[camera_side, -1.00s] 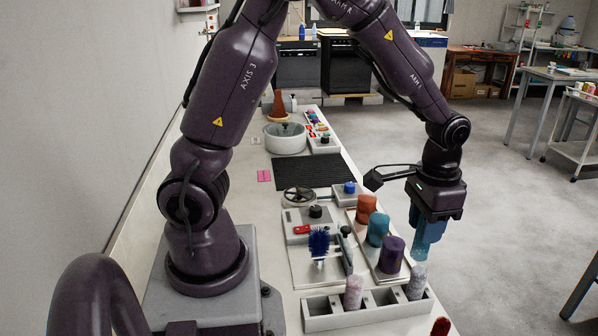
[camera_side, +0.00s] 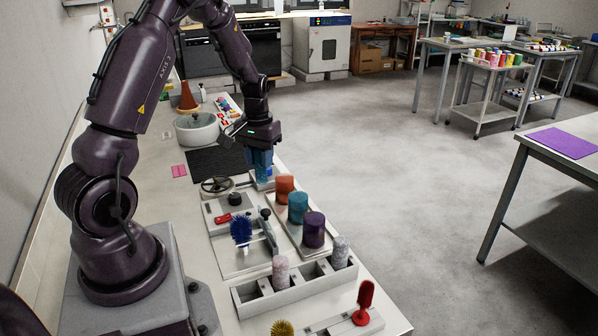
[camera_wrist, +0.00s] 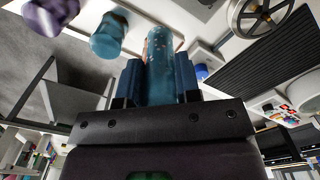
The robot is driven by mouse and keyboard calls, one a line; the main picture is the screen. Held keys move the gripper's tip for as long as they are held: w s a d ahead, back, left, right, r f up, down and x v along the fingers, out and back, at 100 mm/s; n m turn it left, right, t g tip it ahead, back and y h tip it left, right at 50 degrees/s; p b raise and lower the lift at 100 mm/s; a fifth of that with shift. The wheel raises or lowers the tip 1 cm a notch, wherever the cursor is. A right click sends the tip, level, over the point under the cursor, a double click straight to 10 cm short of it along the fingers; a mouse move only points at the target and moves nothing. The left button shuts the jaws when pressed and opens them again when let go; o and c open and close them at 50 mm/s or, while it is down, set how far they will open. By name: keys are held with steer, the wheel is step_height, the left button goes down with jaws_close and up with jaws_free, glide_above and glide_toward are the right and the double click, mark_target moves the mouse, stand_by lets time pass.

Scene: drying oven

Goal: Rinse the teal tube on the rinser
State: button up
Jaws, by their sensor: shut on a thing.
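My gripper (camera_side: 259,165) points down and is shut on a teal tube (camera_wrist: 160,48) with small orange specks. In the wrist view the tube stands between the two blue fingers of my gripper (camera_wrist: 159,68). In the side view the fingers mostly hide the tube. My gripper is over the far end of the station row, beside the dark ribbed mat. A small pale block (camera_side: 265,185) shows below it, partly hidden. A blue knob (camera_wrist: 201,71) shows right of the tube in the wrist view. I cannot tell for sure which fixture is the rinser.
Orange (camera_side: 285,188), teal (camera_side: 298,207) and purple (camera_side: 313,230) cylinders stand on a tray near my gripper. A spoked wheel (camera_side: 217,184), blue brush (camera_side: 241,232) and grey rack (camera_side: 246,300) with speckled tubes are nearby. The ribbed mat (camera_side: 205,165) is clear.

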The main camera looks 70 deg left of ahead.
steer(key=shift+s+a+f+n, duration=0.7)
steer(key=shift+s+a, duration=0.85)
steer(key=shift+a, duration=0.9)
steer(key=shift+s+a+f+n, duration=0.7)
steer(key=shift+s+a, duration=0.8)
steer(key=shift+a, duration=0.9)
steer(key=shift+s+a+f+n, duration=0.5)
steer(key=shift+s+a+f, duration=0.4)
steer(key=shift+s+a, duration=1.1)
steer(key=shift+w+a+f, duration=0.15)
steer(key=shift+w+a, duration=0.25)
steer(key=shift+w, duration=0.05)
steer(key=shift+f, duration=0.85)
steer(key=shift+f, duration=0.9)
steer(key=shift+r, duration=2)
